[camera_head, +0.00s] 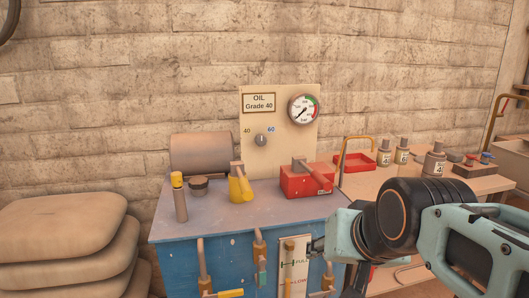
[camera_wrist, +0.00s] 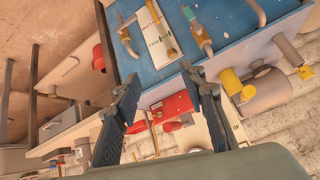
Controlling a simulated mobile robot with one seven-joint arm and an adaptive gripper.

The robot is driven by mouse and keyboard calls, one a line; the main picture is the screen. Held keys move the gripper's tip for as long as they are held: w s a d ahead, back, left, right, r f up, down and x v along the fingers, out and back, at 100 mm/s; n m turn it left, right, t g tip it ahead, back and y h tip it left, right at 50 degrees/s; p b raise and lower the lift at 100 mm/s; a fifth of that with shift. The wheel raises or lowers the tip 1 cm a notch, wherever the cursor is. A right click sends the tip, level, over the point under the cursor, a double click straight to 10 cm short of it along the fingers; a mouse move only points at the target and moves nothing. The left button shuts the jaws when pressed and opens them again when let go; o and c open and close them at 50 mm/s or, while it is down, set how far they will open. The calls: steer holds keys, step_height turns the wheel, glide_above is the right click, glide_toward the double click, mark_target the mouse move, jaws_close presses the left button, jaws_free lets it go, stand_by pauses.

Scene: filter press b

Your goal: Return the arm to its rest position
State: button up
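My gripper (camera_wrist: 160,78) shows in the wrist view with its two dark fingers spread apart. It is open and nothing is held between them. Beyond the fingers lie the blue cabinet (camera_wrist: 165,68) with its level plate (camera_wrist: 160,30) and the red box (camera_wrist: 172,106). In the head view my arm reaches in from the right edge, in front of the right side of the blue cabinet (camera_head: 180,262). The fingertips cannot be made out clearly there. My arm hides part of the cabinet's right side and of the side table.
A panel with a gauge (camera_head: 304,109) rises behind. Sacks (camera_head: 62,240) are stacked at left. A side table (camera_head: 372,186) holds bottles and a red tray (camera_head: 357,161).

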steer(key=s+d+f+n+g+h, duration=0.1)
steer(key=s+f+g, duration=0.3)
steer(key=s, duration=0.6)
step_height(320, 180, up, 26)
steer(key=t+p, duration=0.1)
steer(key=p, duration=2.6)
steer(key=shift+f, duration=0.15)
